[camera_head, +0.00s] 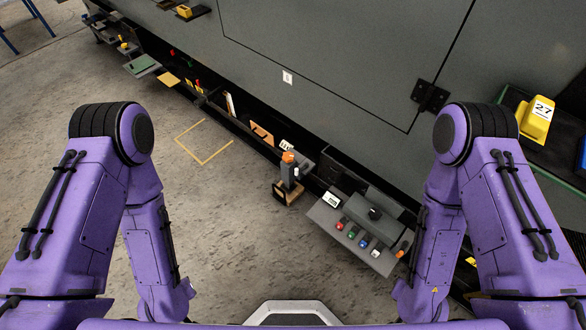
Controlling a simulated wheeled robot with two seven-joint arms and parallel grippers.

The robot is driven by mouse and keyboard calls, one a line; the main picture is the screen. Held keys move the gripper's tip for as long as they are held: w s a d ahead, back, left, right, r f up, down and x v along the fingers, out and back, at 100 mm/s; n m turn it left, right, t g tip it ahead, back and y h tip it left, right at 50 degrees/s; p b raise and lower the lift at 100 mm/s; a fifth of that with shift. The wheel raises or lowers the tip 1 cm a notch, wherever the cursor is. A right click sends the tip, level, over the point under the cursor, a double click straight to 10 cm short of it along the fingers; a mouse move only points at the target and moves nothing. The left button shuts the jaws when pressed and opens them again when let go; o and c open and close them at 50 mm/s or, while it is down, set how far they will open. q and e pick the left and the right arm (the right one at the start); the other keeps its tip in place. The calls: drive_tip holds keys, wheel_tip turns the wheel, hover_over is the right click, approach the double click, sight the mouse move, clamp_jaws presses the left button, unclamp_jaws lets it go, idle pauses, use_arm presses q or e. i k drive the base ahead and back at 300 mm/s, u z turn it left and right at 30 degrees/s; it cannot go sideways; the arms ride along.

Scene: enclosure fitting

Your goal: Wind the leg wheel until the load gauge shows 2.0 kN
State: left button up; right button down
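I cannot make out a leg wheel for certain. A grey upright device with an orange top (289,170) stands on a small wooden-looking base on the floor, at the foot of the big grey enclosure. Right of it is a grey sloped console (345,236) with a small white display (332,199), a black knob (375,213) and several coloured buttons. The display is too small to read, and I cannot tell whether it is the load gauge. Both purple arms are folded at the sides with their forearms pointing down. Neither gripper is visible.
The grey enclosure (330,50) fills the back, with a black hinge (430,96) on its panel. A ledge with small parts runs along its foot. A yellow block marked 27 (536,119) lies at right. A yellow floor outline (204,141) encloses bare floor.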

sight(288, 156)
drive_tip(key=z, duration=1.95)
drive_tip(key=k, duration=1.05)
drive_tip(key=u, duration=1.55)
drive_tip(key=i, duration=0.5)
drive_tip(key=z, duration=1.2)
drive_tip(key=i, duration=0.7)
drive_tip(key=u, duration=0.05)
